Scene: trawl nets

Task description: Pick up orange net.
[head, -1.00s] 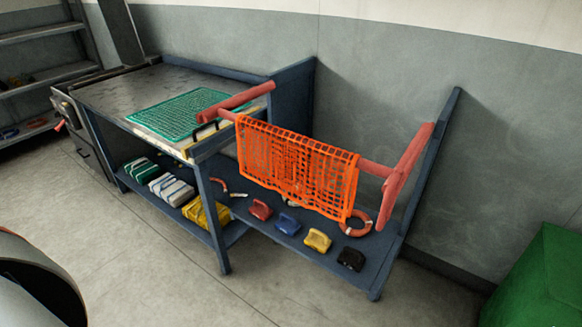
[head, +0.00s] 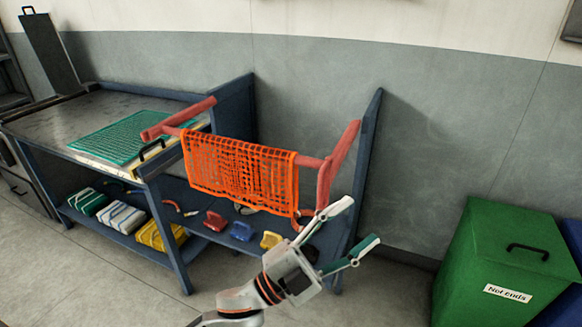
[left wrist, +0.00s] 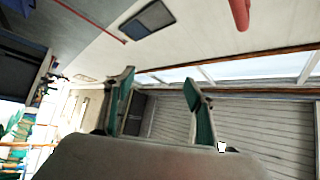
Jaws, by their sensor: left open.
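The orange net (head: 240,172) hangs draped over a red horizontal bar (head: 308,161) of a rack beside the workbench. Its lower right corner hangs down near the shelf. My left gripper (head: 362,226) is in front and to the right of the net, apart from it, with its two fingers spread and nothing between them. In the left wrist view the open fingers (left wrist: 160,105) point toward the ceiling and wall, and the net does not show there. My right gripper is in neither view.
A workbench carries a green net (head: 118,138). Its lower shelf holds green, white and yellow bundles (head: 160,235). Red, blue and yellow blocks (head: 241,231) lie on the shelf under the orange net. A green bin (head: 500,262) labelled "Net ends" stands at the right.

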